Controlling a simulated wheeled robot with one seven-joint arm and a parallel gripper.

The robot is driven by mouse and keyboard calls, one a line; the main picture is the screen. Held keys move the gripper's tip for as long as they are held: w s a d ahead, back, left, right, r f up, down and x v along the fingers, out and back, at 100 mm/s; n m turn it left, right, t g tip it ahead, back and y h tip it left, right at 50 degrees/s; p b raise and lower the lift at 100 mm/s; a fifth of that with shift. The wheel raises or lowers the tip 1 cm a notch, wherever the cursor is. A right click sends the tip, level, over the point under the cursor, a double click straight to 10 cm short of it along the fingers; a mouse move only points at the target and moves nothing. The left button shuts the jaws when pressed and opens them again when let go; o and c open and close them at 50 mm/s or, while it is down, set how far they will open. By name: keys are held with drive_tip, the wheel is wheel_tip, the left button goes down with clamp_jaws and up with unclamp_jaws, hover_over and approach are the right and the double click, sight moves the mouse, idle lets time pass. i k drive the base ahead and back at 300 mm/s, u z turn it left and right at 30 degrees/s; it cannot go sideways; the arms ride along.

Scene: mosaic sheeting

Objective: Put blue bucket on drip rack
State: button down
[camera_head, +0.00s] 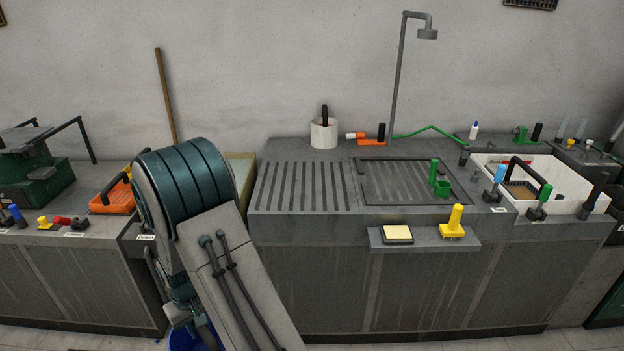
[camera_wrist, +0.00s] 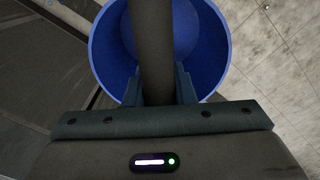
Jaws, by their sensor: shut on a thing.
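The blue bucket (camera_head: 190,338) shows only in part at the bottom edge of the head view, low in front of the counter and partly behind my arm. In the wrist view I look down into the bucket (camera_wrist: 220,50), which appears empty. My gripper (camera_wrist: 160,88) is shut on the bucket's thick dark handle (camera_wrist: 153,40), which crosses over the opening. In the head view my gripper (camera_head: 179,318) is low and small. The slatted grey surface (camera_head: 304,186) on the counter's left part looks like the drip rack; nothing stands on it.
A white pot (camera_head: 324,133) stands behind the slats. A front ledge (camera_head: 425,240) holds a yellow sponge and brush. A white basin (camera_head: 560,190) is farther right, an orange basket (camera_head: 117,198) at left.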

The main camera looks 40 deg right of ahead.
sight(304, 186)
drive_tip(key=z, duration=0.5)
drive_tip(key=i, duration=0.55)
drive_tip(key=z, duration=0.6)
